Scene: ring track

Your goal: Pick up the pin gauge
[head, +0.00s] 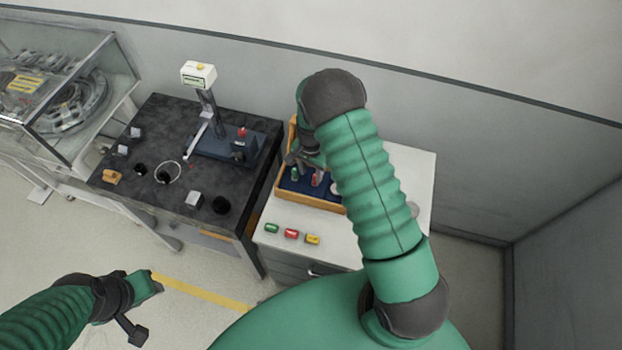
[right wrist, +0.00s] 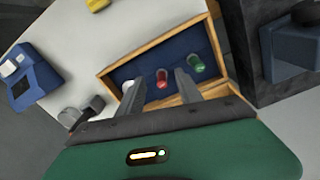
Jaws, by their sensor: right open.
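A wooden tray (head: 325,204) with a blue inside stands on the white cabinet top. In it are a red-ended piece (head: 316,178) and a green-ended piece (head: 294,173); I cannot tell for sure which is the pin gauge. My right gripper (head: 303,158) is open above the tray, partly hidden by its arm. In the right wrist view the red-ended piece (right wrist: 162,78) shows between the fingers, with no grip on it. The green-ended piece (right wrist: 196,64) lies right of the right finger. My left gripper (head: 143,305) is over the floor; its jaws are unclear.
Green, red and yellow pieces (head: 291,233) lie on the cabinet's front edge. A dark table (head: 150,200) to the left carries a gauge stand (head: 210,105) and small parts. A glass case (head: 70,85) stands farther left. A grey wall runs behind.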

